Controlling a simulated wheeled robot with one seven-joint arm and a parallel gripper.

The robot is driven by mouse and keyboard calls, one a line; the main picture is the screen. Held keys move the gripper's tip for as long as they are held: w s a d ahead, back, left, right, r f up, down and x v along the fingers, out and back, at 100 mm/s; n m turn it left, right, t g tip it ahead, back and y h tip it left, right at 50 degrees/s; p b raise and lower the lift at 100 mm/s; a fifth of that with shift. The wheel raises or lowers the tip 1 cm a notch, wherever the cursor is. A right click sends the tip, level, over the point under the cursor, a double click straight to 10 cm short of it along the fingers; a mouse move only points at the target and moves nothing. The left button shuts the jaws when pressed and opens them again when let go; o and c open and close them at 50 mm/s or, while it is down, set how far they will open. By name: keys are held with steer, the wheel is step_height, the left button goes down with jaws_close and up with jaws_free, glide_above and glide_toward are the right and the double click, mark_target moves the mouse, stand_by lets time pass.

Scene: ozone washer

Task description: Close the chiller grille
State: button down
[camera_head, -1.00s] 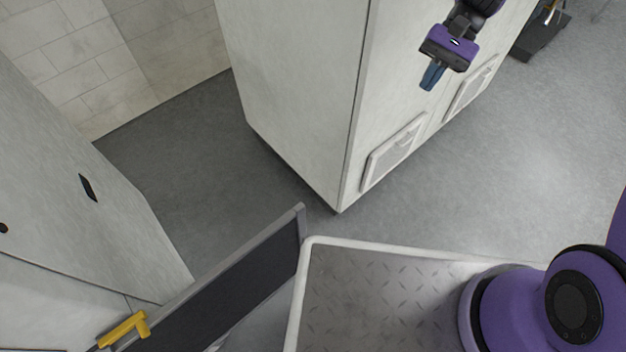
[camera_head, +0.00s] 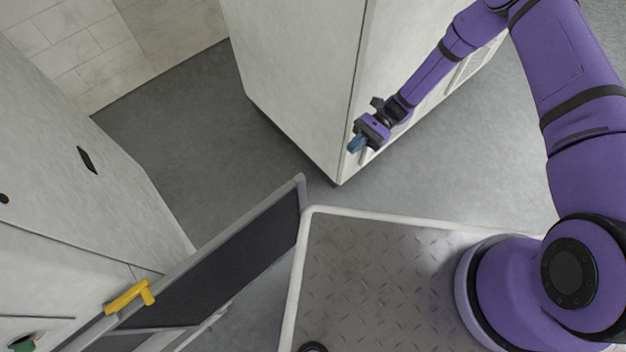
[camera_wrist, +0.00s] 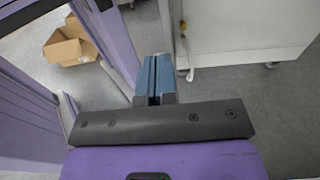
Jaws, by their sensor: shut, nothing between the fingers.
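A dark panel in a grey frame (camera_head: 225,265), which looks like the chiller grille, stands swung out from the white machine (camera_head: 75,170) at the left of the head view. A yellow handle (camera_head: 130,297) sits by its near-left end. My gripper (camera_head: 356,144) is shut and empty, with its blue fingers together. It is in front of the middle white cabinet's near corner, to the upper right of the panel's free end and apart from it. In the wrist view my shut fingers (camera_wrist: 154,76) show, and the grille cannot be made out there.
The tall white cabinet (camera_head: 295,75) stands beside my arm, its lower vents partly hidden. Grey floor (camera_head: 200,125) lies open between it and the left machine. My metal-topped base is close to the panel's free end. Open cardboard boxes (camera_wrist: 72,44) show in the wrist view.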

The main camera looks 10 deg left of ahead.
steer(key=f+x, duration=0.1)
steer(key=x, duration=1.4)
steer(key=shift+a+y, duration=0.2)
steer(key=shift+y, duration=0.1)
